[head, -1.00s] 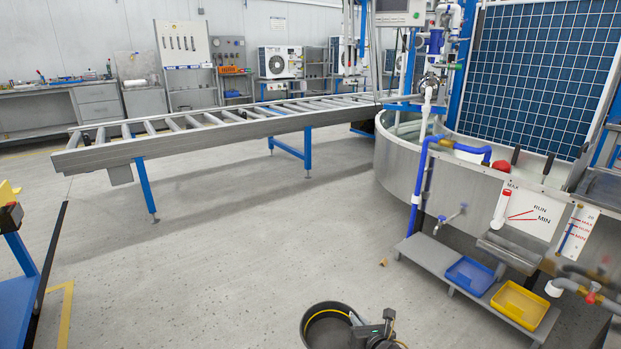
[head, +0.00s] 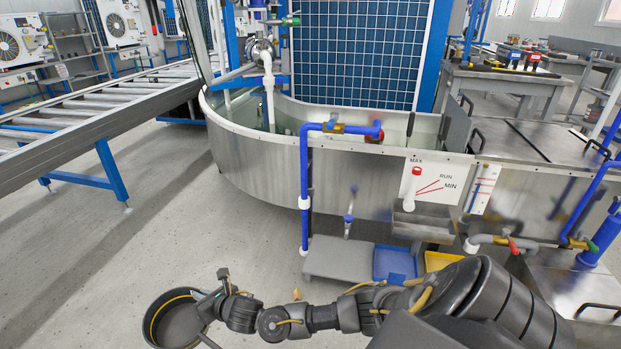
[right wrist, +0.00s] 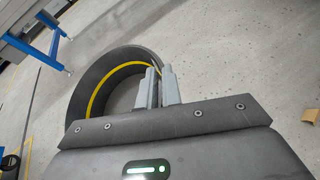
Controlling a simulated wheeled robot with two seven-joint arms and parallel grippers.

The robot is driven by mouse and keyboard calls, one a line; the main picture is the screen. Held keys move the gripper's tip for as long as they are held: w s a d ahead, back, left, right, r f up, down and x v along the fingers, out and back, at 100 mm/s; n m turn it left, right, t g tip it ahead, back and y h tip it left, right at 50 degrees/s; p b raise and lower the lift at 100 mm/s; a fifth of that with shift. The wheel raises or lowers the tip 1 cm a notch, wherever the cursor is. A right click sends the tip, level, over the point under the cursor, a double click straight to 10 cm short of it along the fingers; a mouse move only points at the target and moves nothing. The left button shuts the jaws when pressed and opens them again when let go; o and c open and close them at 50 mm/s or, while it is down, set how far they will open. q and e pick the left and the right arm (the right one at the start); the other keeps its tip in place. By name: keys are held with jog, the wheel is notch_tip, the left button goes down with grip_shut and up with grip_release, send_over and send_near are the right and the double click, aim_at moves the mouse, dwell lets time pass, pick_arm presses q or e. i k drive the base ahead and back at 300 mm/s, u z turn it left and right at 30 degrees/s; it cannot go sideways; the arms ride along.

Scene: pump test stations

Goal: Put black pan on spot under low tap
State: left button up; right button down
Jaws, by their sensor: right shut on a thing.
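The black pan (head: 176,322) is a round, open, dark vessel with a yellow band inside its wall. It shows at the lower left of the head view and in the right wrist view (right wrist: 88,82). My right gripper (head: 212,304) is shut on the pan's rim; its fingers also show in the right wrist view (right wrist: 158,82). The pan looks held above the floor and empty. The low tap (head: 348,216) sticks out of the tank's side above a low grey shelf (head: 332,262). My left gripper is out of view.
A blue standpipe (head: 304,180) rises at the shelf's left. A roller conveyor (head: 90,125) stands left.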

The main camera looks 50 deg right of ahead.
aim_at(342, 272)
jog(key=z, duration=0.05)
jog(key=i, duration=2.65)
jog(key=z, duration=3.05)
